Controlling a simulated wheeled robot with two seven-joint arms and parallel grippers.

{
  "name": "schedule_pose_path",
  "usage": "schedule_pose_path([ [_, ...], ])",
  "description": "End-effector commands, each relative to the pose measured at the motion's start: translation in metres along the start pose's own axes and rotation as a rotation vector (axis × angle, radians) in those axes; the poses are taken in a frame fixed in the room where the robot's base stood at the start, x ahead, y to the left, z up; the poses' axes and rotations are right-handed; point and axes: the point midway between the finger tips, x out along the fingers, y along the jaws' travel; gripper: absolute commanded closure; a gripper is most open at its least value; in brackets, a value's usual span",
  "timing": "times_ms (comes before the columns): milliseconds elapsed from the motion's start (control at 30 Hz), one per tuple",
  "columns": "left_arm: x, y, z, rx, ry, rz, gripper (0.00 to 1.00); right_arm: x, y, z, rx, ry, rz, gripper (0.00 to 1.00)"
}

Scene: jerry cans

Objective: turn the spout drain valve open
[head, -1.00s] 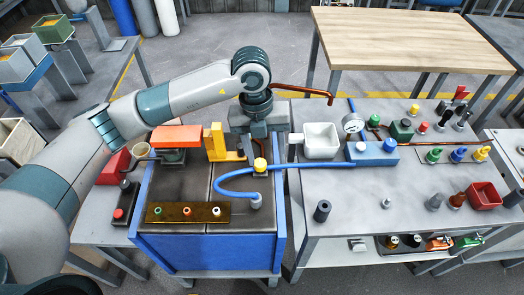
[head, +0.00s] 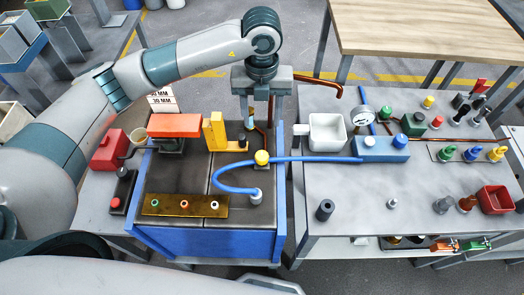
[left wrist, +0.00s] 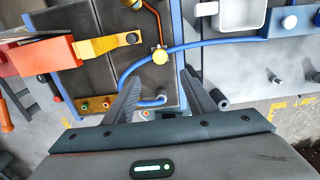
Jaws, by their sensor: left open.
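No part is labelled as the spout drain valve, and I cannot tell for certain which one it is. A round yellow knob (head: 262,158) stands on the dark top of the blue cart (head: 160,236), at a copper pipe (head: 247,136) and a blue hose (head: 300,159). In the left wrist view the yellow knob (left wrist: 159,57) lies just beyond and between the fingertips. My left gripper (head: 262,115) is open and empty, pointing down behind the knob and apart from it. Both its fingers show in the left wrist view (left wrist: 160,82). My right gripper is out of view.
A yellow bracket (head: 216,132) and an orange plate (head: 176,125) stand left of the knob. A white box (head: 327,132), gauge (head: 362,115) and blue block (head: 381,148) are on the grey table at right. Orange (head: 443,246) and green (head: 474,243) handled fittings sit below its front edge.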

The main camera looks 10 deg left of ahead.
Motion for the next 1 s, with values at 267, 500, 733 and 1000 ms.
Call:
schedule_pose_path([
  [267,0.019,0.0,-0.001,0.0,0.003,0.001,0.49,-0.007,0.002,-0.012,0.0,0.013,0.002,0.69],
  [500,0.056,0.001,-0.001,-0.001,0.004,0.003,0.49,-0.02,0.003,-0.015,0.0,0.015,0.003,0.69],
  [733,0.098,0.001,-0.001,-0.002,0.005,0.003,0.49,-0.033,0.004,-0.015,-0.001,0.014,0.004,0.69],
  [1000,0.143,0.001,-0.001,-0.001,0.003,0.002,0.49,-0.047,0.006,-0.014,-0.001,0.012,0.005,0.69],
])
